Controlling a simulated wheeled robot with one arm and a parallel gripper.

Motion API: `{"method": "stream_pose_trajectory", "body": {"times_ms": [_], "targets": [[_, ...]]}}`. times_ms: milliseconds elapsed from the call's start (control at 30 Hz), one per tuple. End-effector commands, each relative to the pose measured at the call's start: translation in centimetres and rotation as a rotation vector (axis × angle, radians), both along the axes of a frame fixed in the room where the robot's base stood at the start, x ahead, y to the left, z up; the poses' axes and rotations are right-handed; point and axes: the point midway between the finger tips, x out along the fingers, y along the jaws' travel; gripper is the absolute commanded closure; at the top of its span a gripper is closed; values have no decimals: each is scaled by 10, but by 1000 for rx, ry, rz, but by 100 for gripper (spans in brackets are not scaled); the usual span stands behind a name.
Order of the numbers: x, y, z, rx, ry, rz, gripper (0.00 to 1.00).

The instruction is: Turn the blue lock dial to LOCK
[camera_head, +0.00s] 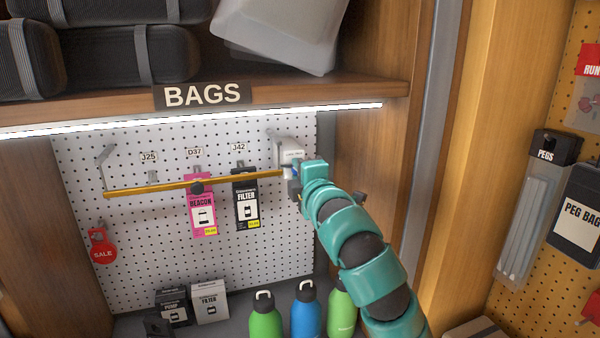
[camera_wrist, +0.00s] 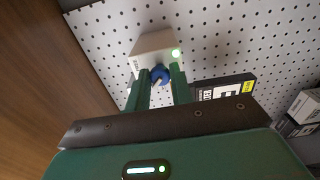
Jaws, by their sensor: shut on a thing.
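The blue lock dial (camera_wrist: 159,75) sits on the front of a white lock box (camera_wrist: 158,45) on the pegboard. In the wrist view my gripper (camera_wrist: 162,80) has its two green fingers around the dial, shut on it. A green light shows on the box's right side. In the head view the lock box (camera_head: 289,152) stands at the right end of a yellow bar (camera_head: 240,180), and my gripper (camera_head: 293,180) reaches it from the right. The dial is mostly hidden there. Its marks are too small to read, so I cannot tell its setting.
A pink Beacon pack (camera_head: 202,220) and a black Filter pack (camera_head: 246,212) hang behind the bar, left of my gripper. Several bottles, such as a blue one (camera_head: 306,312), stand below. A wooden shelf (camera_head: 300,92) is above, and a wooden side panel (camera_head: 370,160) is close on the right.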

Motion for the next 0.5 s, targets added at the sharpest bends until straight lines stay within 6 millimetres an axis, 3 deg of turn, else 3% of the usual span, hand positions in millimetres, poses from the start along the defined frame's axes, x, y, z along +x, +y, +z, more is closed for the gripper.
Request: {"method": "stream_pose_trajectory", "body": {"times_ms": [100, 133, 233, 500], "targets": [[0, 0, 1, 0, -1, 0, 100], [0, 0, 1, 0, -1, 0, 74], [0, 0, 0, 1, -1, 0, 56], [0, 0, 0, 1, 0, 0, 56]]}}
